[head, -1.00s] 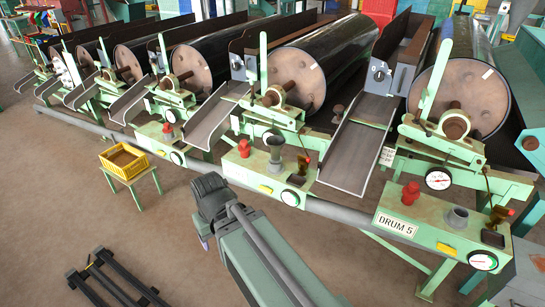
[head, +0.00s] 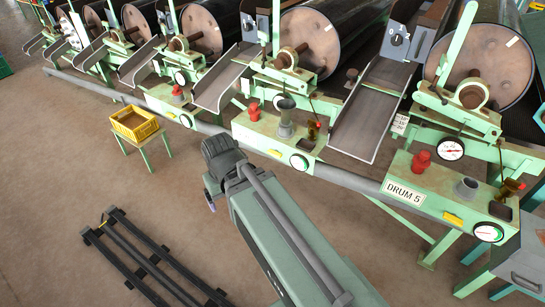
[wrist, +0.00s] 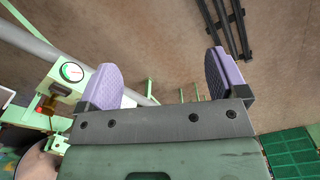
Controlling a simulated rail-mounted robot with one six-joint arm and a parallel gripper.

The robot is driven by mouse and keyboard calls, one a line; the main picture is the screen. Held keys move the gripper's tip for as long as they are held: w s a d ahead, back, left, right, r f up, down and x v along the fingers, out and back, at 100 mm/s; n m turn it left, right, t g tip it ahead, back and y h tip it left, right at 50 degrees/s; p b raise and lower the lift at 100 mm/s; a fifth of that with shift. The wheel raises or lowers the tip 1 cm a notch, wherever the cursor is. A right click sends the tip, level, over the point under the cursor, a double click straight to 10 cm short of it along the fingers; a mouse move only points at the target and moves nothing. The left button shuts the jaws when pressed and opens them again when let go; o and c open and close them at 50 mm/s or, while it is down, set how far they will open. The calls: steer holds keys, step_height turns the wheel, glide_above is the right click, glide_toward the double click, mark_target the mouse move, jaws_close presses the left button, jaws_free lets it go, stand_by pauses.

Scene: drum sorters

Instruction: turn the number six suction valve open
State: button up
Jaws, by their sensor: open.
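No valve marked six can be read in either view. The nearest readable sign is the DRUM 5 plate (head: 405,192) on the green bench at right.
A yellow crate (head: 135,123) stands on a small green table. Dark rails (head: 145,258) lie on the floor at lower left. A long grey pipe (head: 345,178) runs along the bench fronts. Large drums (head: 333,45) fill the back. The brown floor between is open.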

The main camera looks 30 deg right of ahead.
steer(key=shift+o, duration=0.5)
step_height(320, 180, down, 16)
steer(key=w+d+b, duration=0.2)
steer(key=b, duration=1.3)
steer(key=shift+w+d+f+h, duration=0.2)
steer(key=shift+w+d+h, duration=0.1)
steer(key=n+t+h+b, duration=0.8)
steer(key=n+h+b, duration=0.8)
steer(key=n+b, duration=1.05)
glide_toward(273, 155)
steer(key=w+d+m+b, duration=0.1)
steer(key=d, duration=0.2)
steer(key=w+d+m+b, duration=0.1)
steer(key=w+d, duration=0.1)
steer(key=d, duration=0.1)
steer(key=w+d+m+b, duration=0.1)
steer(key=d, duration=0.2)
steer(key=shift+w+r+m+b, duration=0.2)
steer(key=shift+m+b, duration=0.05)
steer(key=shift+b, duration=0.05)
steer(key=shift+c, duration=0.2)
